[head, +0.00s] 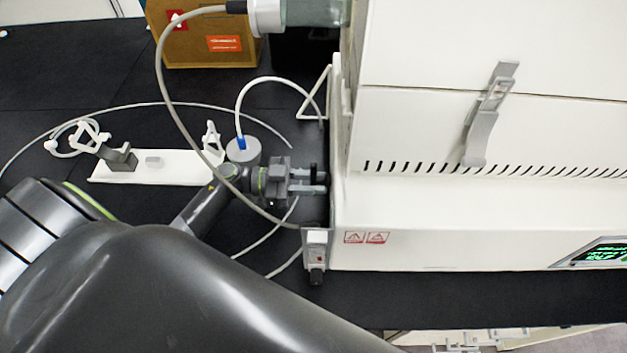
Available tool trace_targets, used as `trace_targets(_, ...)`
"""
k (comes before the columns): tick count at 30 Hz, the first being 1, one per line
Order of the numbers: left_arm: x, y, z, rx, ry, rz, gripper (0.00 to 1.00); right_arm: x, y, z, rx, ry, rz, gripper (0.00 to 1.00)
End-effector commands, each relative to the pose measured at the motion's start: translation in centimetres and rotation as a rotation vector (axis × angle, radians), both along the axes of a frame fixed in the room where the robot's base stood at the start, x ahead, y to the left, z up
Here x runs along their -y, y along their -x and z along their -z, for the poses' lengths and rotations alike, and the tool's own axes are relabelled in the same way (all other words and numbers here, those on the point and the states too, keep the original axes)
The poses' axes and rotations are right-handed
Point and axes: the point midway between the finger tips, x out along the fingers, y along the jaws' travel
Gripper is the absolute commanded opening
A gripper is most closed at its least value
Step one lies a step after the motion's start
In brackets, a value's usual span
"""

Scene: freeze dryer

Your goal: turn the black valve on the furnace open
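The white furnace (450,225) fills the right side of the head view. A small black upright piece (313,170), which looks like the black valve, stands at its left side. My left gripper (314,182) reaches in from the left, with its fingers pointing right at the furnace side. The two grey fingers are apart with a gap between them, and they overlap the black piece in the view. I cannot tell whether they touch it. The fingers partly hide the valve. My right gripper is not in view.
A small white switch box (317,250) with a black lower end sits at the furnace's front left corner. A white stand (160,168), a round grey container (243,152) and loose hoses lie around my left wrist. A wooden box (200,40) stands at the back.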

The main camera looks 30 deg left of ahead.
Motion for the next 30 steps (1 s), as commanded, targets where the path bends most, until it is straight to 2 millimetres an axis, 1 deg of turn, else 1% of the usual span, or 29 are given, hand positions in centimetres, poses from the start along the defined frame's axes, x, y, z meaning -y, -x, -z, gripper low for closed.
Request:
trace_targets(1,0.0,0.0,0.0,0.0,0.0,0.0,0.17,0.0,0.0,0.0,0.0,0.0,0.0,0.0)
trace_targets(5,0.0,0.0,0.0,0.0,0.0,0.0,0.0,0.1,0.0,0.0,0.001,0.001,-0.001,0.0)
trace_targets(11,0.0,0.0,0.0,0.007,-0.003,0.0,0.0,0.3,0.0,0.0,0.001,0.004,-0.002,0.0)
trace_targets(17,-0.1,-0.1,0.1,0.059,-0.028,0.0,0.0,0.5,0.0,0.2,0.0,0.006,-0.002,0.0)
trace_targets(23,-0.1,-0.2,0.1,0.174,-0.084,0.0,0.0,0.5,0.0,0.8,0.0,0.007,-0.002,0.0)
trace_targets(30,-0.2,-0.5,0.1,0.374,-0.181,0.001,0.0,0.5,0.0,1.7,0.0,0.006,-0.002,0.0)
